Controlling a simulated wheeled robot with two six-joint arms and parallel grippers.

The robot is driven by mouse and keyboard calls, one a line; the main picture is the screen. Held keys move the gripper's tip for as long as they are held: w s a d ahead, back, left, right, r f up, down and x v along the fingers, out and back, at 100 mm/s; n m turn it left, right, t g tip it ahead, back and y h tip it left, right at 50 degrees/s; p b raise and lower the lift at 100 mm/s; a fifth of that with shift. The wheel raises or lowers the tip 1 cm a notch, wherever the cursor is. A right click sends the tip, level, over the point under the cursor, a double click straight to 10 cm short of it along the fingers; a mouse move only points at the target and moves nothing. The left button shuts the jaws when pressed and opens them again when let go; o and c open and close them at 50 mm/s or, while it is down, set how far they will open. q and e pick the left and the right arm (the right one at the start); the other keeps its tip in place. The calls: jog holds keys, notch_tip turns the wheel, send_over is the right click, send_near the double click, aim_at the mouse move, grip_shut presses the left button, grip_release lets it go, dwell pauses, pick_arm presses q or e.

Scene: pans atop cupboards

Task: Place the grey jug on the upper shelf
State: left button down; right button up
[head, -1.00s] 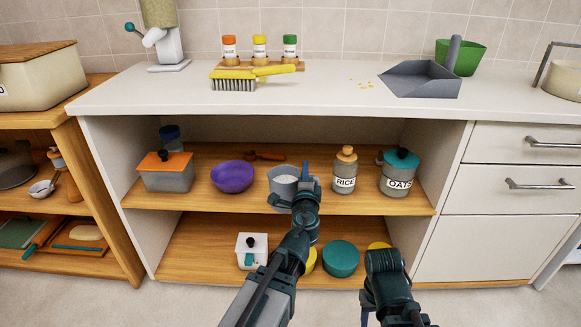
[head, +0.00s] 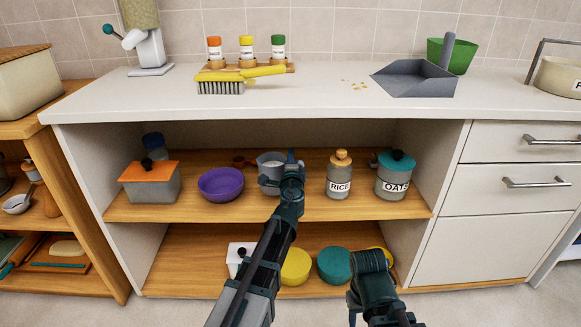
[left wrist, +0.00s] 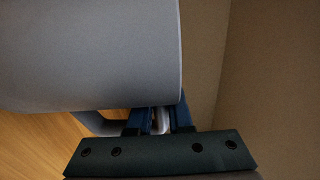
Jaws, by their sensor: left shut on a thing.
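The grey jug (head: 270,165) is in the opening of the upper shelf (head: 240,211), between the purple bowl (head: 221,184) and the rice jar (head: 339,175). It looks upright. I cannot tell whether its base touches the board. My left gripper (head: 291,167) is at the jug's right side and shut on it, partly covering it. In the left wrist view the jug's wall (left wrist: 90,50) fills the upper left, and the left gripper's blue fingers (left wrist: 160,120) close on a pale part at its handle. My right gripper (head: 354,304) is low in front of the cupboard, its jaws mostly hidden.
An orange-lidded box (head: 150,182) stands left on the shelf, and the oats jar (head: 394,178) stands right. The countertop (head: 300,100) overhangs above. Yellow (head: 295,267) and teal (head: 335,264) round items and a white box (head: 238,257) are on the lower shelf.

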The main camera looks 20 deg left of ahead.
pick_arm(q)
jog(key=shift+f+b, duration=1.05)
jog(key=shift+f, duration=0.35)
jog(key=shift+f, duration=0.2)
jog(key=c, duration=0.8)
grip_release()
jog(key=shift+r, duration=0.1)
jog(key=shift+c, duration=0.2)
jog(key=shift+r, duration=0.15)
jog(key=v, duration=1.2)
